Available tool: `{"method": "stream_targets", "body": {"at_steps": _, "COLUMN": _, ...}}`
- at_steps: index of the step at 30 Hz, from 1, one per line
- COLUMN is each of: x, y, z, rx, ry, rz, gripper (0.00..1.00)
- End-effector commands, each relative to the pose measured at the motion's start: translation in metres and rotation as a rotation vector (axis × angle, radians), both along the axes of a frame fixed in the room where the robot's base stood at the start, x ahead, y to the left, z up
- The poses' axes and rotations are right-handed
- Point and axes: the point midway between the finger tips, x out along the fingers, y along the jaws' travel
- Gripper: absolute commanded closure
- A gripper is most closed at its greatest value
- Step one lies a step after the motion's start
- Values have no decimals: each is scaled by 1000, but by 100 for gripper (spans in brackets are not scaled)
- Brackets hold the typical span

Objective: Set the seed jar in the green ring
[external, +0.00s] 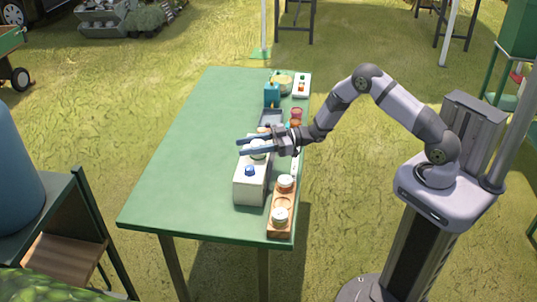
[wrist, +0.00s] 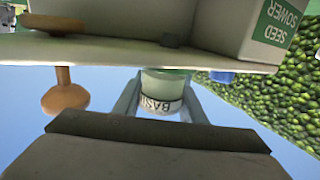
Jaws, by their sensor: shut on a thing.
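The seed jar (wrist: 165,90) is a pale green jar with a white label reading BASIL. In the wrist view it is between the two fingers of my gripper (wrist: 161,100), which is shut on it. The label appears upside down in the wrist view. I cannot make out a green ring in either view.
The white box (external: 244,188) has a blue knob (external: 249,170) on top. A wooden tray (external: 274,233) at the front right edge holds two jars with a gap between. A blue container (external: 271,95) and bowls stand farther back. The green table's left side (external: 180,150) is clear.

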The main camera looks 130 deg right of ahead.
Motion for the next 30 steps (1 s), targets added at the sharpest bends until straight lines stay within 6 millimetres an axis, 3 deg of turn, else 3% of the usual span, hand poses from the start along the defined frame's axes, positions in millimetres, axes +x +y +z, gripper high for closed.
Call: {"method": "stream_targets", "body": {"at_steps": 30, "x": 0, "y": 0, "z": -11, "rx": 0, "ry": 0, "rz": 0, "gripper": 85}}
